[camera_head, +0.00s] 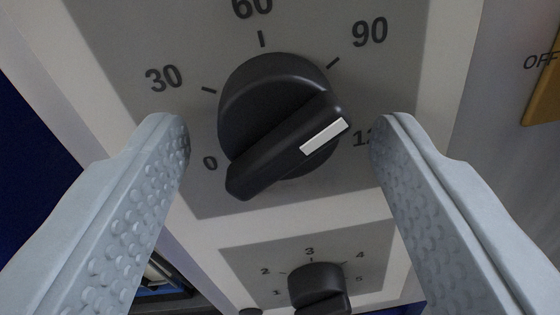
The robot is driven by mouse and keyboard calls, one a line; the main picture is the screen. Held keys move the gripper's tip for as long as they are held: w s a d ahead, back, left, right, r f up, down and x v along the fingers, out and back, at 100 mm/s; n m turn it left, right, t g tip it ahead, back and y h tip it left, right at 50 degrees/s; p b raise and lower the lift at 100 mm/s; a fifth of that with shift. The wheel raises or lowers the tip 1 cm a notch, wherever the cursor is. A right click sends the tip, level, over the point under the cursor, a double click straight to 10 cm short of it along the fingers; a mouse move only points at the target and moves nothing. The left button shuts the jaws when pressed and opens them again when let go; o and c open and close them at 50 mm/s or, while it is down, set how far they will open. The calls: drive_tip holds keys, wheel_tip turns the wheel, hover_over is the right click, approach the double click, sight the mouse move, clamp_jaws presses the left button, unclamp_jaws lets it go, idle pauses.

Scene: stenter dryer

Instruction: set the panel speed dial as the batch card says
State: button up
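A large black dial (270,95) with a raised grip bar sits on a grey panel plate (310,22). Its scale reads 0, 30, 60, 90 and a partly hidden number starting with 12. The white mark (325,136) on the bar is at its right end, pointing between 90 and that last number. No name label for the dial shows. My gripper (280,135) is open, one finger on each side of the dial, with gaps between the fingertips and the dial. No batch card is in view.
A smaller black dial (316,278) with a scale from 1 to 5 is below, partly cut off by the lower edge. A yellow-brown part (543,92) beside the letters OFF is at the right edge. A dark blue surface (35,165) is at the left.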

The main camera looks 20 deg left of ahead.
drive_tip(key=s+d, duration=0.3)
drive_tip(key=s, duration=1.4)
drive_tip(key=shift+s, duration=0.1)
drive_tip(key=w+d+f+n+g+h, duration=0.1)
drive_tip(key=w+d+f+g, duration=0.1)
drive_tip(key=d+f, duration=0.6)
drive_tip(key=s+d+f, duration=0.3)
drive_tip(key=d, duration=0.6)
drive_tip(key=s+d+f+t+h, duration=0.1)
drive_tip(key=s+d+f, duration=0.3)
drive_tip(key=d, duration=0.6)
drive_tip(key=s+d+f+h, duration=0.1)
drive_tip(key=s+d+f, duration=0.3)
drive_tip(key=d, duration=0.5)
drive_tip(key=shift+d+f+m+t, duration=0.15)
drive_tip(key=shift+d+m+t, duration=0.15)
drive_tip(key=shift+d, duration=0.1)
drive_tip(key=shift+s, duration=0.1)
drive_tip(key=shift+c, duration=0.5)
